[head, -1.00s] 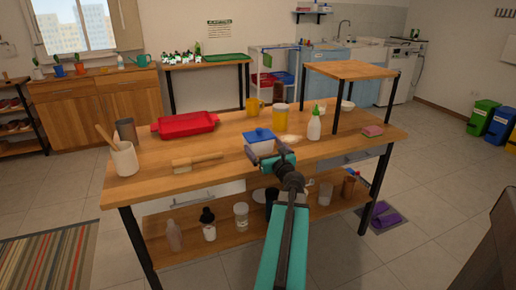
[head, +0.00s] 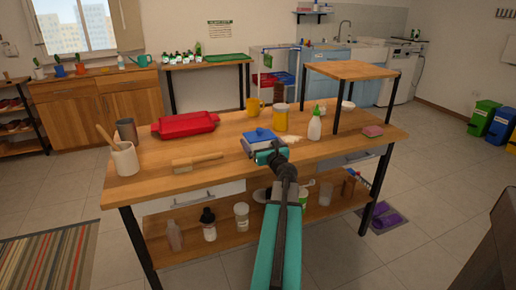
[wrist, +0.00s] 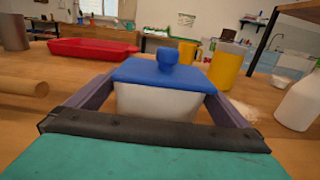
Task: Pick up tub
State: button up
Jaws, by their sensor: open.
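The tub is a white container with a blue lid and round knob. In the head view the tub (head: 258,135) stands upright on the wooden table, just beyond my gripper (head: 258,147). In the wrist view the tub (wrist: 160,98) sits centred ahead, between the two purple-grey fingers of my gripper (wrist: 158,100). The fingers are open, one along each side of the tub. Whether they touch its sides I cannot tell. The dark gripper bar hides the tub's lower front.
A rolling pin (head: 197,160) and red tray (head: 185,125) lie to the left. A yellow mug (head: 253,106), yellow-filled jar (head: 280,118) and white squeeze bottle (head: 314,126) stand behind and right. A raised wooden shelf (head: 350,70) is at right. The front right tabletop is clear.

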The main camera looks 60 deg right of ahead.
jog(key=shift+w, duration=0.1)
jog(key=shift+f+x, duration=0.2)
jog(key=shift+x, duration=2.35)
jog(key=c, duration=1.1)
jog(key=shift+r, duration=0.2)
